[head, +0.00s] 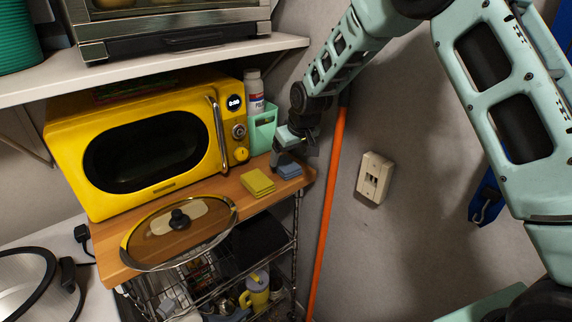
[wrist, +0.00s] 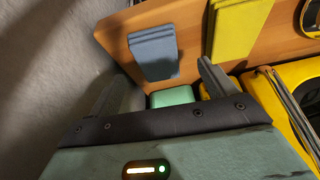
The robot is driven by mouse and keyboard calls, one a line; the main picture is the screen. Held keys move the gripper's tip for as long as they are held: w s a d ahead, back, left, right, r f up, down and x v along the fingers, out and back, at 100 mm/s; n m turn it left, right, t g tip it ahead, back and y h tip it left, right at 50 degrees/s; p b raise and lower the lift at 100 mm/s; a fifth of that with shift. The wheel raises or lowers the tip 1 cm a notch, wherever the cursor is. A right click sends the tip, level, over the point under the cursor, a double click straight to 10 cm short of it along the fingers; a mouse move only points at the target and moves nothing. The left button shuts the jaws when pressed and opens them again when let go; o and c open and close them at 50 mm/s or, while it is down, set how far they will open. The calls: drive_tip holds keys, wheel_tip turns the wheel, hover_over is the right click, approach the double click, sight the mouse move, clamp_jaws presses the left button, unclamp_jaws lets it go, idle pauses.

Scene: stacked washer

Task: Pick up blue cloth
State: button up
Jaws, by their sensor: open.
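The blue cloth (head: 289,170) is a small folded stack on the right end of the wooden shelf, beside the yellow cloth (head: 258,182). In the wrist view the blue cloth (wrist: 154,53) lies flat on the wood, ahead of my gripper and between the lines of its fingers. My gripper (head: 290,159) is just above and behind the blue cloth in the head view. In the wrist view my gripper (wrist: 156,80) has its two dark fingers wide apart, with nothing held between them. I cannot tell the exact height of the fingertips above the cloth.
The yellow microwave (head: 150,140) stands on the wooden shelf (head: 262,206), with a mint-green holder (head: 262,130) and white bottle (head: 254,92) at its right. A glass lid (head: 180,235) lies at the front left. An orange pole (head: 331,200) leans on the wall close by.

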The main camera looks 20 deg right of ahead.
sight(286, 163)
drive_tip(key=shift+p+x, duration=1.25)
drive_tip(key=shift+x, duration=1.2)
drive_tip(key=shift+w+d, duration=0.15)
drive_tip(key=shift+w, duration=0.05)
drive_tip(key=c, duration=1)
